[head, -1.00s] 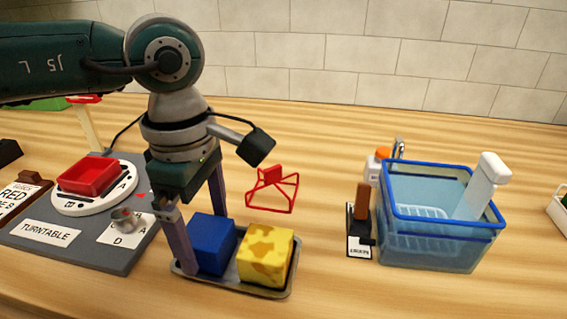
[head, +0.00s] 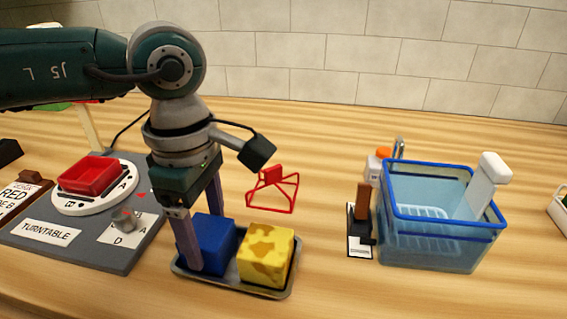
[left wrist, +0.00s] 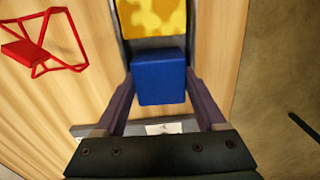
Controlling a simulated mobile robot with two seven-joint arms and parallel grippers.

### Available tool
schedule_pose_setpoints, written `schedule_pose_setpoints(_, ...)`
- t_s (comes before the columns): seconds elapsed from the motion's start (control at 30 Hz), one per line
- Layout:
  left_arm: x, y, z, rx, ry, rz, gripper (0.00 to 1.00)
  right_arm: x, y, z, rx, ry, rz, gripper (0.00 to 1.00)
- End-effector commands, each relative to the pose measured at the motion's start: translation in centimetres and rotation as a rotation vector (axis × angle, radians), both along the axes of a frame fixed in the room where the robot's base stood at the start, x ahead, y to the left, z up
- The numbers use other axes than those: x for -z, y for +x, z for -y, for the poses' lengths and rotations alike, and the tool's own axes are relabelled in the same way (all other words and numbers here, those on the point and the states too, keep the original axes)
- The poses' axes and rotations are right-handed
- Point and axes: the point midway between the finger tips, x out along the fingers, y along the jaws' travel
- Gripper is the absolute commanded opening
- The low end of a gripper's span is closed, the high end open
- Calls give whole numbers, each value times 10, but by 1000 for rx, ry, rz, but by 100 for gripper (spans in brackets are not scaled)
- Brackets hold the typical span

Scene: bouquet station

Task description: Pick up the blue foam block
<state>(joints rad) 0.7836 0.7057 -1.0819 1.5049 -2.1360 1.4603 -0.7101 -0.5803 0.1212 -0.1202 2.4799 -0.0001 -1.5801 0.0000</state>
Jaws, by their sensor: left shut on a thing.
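The blue foam block (head: 213,243) sits in a grey tray (head: 262,291), at the tray's left end. A yellow patterned block (head: 266,255) is beside it on the right. My left gripper (head: 204,246) points down over the blue block with a finger on either side of it. It is shut on the block, which still appears to rest in the tray. In the left wrist view the blue block (left wrist: 160,82) is between the two fingers, with the yellow block (left wrist: 153,17) beyond it. My right gripper is not in view.
A turntable board (head: 62,258) with a red bin (head: 92,176) is to the left. A red wire stand (head: 274,189) is behind the tray. A clear blue tub (head: 435,240) stands at the right.

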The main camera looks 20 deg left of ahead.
Motion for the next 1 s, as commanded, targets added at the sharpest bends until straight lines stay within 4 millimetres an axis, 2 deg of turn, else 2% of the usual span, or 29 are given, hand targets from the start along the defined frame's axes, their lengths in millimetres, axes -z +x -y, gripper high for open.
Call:
schedule_pose_setpoints(0.03,0,0,0,0,0,1,16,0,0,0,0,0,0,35)
schedule_pose_setpoints(0.1,0,0,0,0,0,1,8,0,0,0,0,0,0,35)
schedule_pose_setpoints(0.37,-2,1,0,0,-1,2,8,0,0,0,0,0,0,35)
schedule_pose_setpoints(0.57,-17,1,0,0,-1,3,7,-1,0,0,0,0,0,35)
schedule_pose_setpoints(0.77,-61,2,0,1,-1,8,7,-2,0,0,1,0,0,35)
schedule_pose_setpoints(1.0,-133,2,0,0,0,9,7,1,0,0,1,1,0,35)
